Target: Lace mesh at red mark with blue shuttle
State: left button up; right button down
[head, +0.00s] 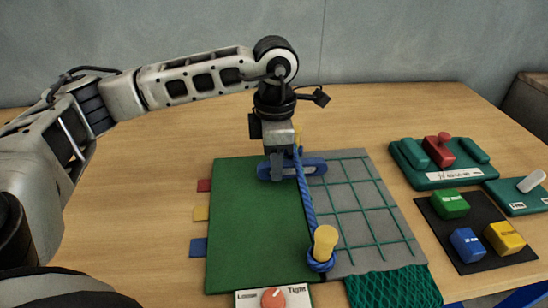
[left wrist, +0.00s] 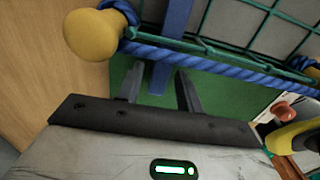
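The blue shuttle (head: 313,168) lies crosswise near the far end of the board, under or behind the blue rope. It also shows in the left wrist view (left wrist: 160,78). My left gripper (head: 281,172) is down at the shuttle. In the left wrist view its fingers (left wrist: 160,78) stand apart on both sides of the shuttle, with green showing in the gaps. The mesh (head: 360,205) is green cord over a grey panel, beside the rope. A red tab (head: 204,186), presumably the red mark, is on the board's left edge. My right gripper is not in view.
The rope (head: 308,205) runs between two yellow pegs; the near one (head: 325,242) stands upright. Yellow (head: 201,213) and blue (head: 199,247) tabs line the green board (head: 245,220). A Loose/Tight dial (head: 274,298) is in front. Coloured blocks sit on a black mat (head: 470,218) at right.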

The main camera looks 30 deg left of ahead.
pick_arm(q)
jog(key=shift+r, duration=0.1)
notch_tip(320, 180, up, 16)
jog(key=shift+f+p, duration=0.1)
jog(key=shift+p, duration=0.55)
dwell(0.4)
